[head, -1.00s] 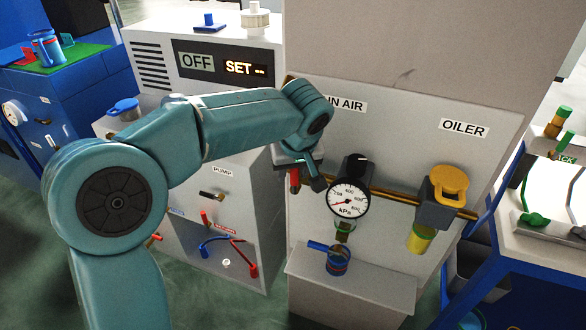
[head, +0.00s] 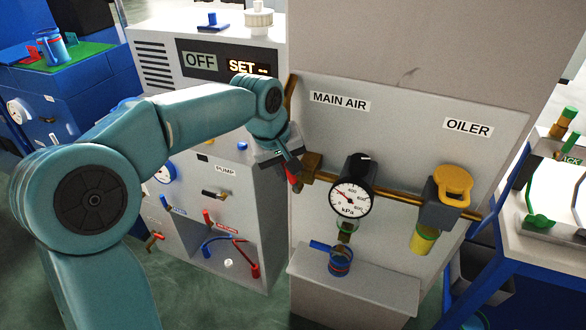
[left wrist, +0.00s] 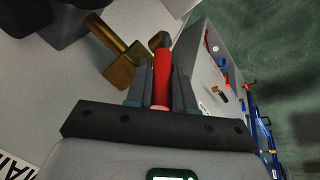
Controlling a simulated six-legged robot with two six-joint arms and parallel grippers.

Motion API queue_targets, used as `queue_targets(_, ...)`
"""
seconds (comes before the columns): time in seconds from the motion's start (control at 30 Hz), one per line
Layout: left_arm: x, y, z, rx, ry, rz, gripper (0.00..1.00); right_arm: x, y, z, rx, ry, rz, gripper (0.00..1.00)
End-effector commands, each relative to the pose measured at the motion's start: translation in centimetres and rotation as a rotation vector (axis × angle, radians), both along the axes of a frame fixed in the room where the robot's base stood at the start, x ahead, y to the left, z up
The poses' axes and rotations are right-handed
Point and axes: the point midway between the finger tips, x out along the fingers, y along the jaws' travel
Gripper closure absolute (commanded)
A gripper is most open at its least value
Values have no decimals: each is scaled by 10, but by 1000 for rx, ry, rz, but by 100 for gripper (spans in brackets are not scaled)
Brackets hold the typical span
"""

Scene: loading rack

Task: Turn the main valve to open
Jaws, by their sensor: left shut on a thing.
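The main valve has a brass body (head: 312,165) on the pipe under the MAIN AIR label (head: 340,101) and a red lever handle (head: 292,177). My left gripper (head: 289,165) is at the valve's left side, shut on the red handle. In the left wrist view, the red handle (left wrist: 161,76) lies between the two dark fingers of my left gripper (left wrist: 160,85), with the brass body (left wrist: 122,70) beside them. My arm and gripper partly hide the handle in the head view. My right gripper is not in view.
A pressure gauge (head: 351,198) and a yellow-topped oiler (head: 449,190) sit along the brass pipe to the right. A grey shelf (head: 385,283) with a blue-handled part (head: 340,262) juts out below. The pump cabinet (head: 190,240) stands to the left.

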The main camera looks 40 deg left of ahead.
Motion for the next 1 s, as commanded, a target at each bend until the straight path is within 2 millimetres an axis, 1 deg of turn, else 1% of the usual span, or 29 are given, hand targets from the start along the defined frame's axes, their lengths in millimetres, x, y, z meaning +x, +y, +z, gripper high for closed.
queue_targets(0.03,0,6,-3,-42,-13,9,100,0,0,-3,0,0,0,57)
queue_targets(0.27,-3,16,-12,-254,-64,9,100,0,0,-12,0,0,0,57)
queue_targets(0.43,-4,22,-20,-410,-101,7,100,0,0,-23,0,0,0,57)
queue_targets(0.8,-6,31,-37,-746,-181,4,100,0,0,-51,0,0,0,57)
queue_targets(1.0,-7,32,-44,-895,-216,2,100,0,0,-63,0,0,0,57)
